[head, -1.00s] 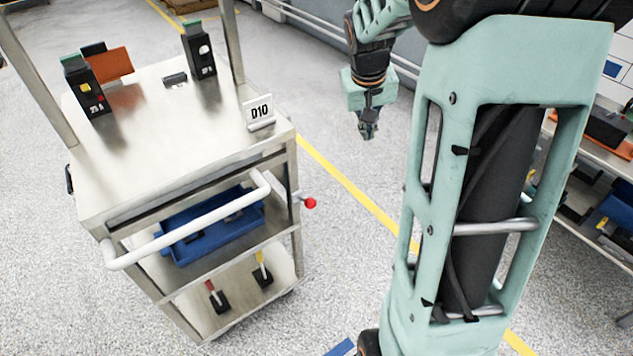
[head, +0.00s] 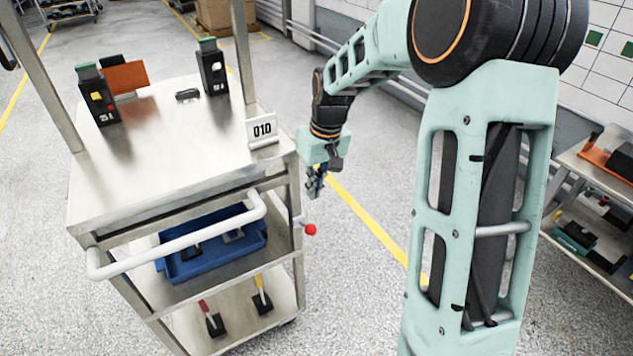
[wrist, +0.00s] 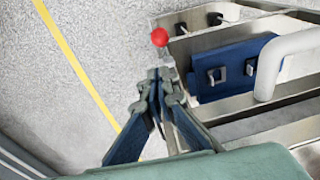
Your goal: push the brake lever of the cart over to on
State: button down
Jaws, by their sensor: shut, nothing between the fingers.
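The cart (head: 150,150) stands at the left in the head view. Its brake lever (head: 310,229) is a short rod with a red ball knob, sticking out from the cart's right side near the front post. In the wrist view the red knob (wrist: 160,37) shows just beyond the fingertips. My gripper (head: 315,190) is shut and empty, beside the cart's right side, above and behind the knob in the head view. In the wrist view my gripper (wrist: 160,75) points toward the knob, and a gap seems to remain between them. Most of the lever's rod is hard to make out there.
A white push handle (head: 190,235) spans the cart's front. A blue bin (head: 215,250) sits on the middle shelf. Open floor lies right of the cart, and a shelf (head: 590,190) stands far right.

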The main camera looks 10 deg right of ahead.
send_over(306, 227)
jog(key=w+d, duration=0.1)
jog(key=d, duration=0.1)
notch_tip(306, 227, down, 7)
jog(key=shift+a+r+b, duration=0.15)
jog(key=shift+r+b, duration=0.05)
jog(key=shift+b, duration=0.1)
jog(key=shift+s+f, duration=0.2)
jog(key=shift+f, duration=0.5)
jog(key=shift+f, duration=0.15)
jog(key=shift+s+b, duration=0.1)
jog(key=shift+b, duration=0.2)
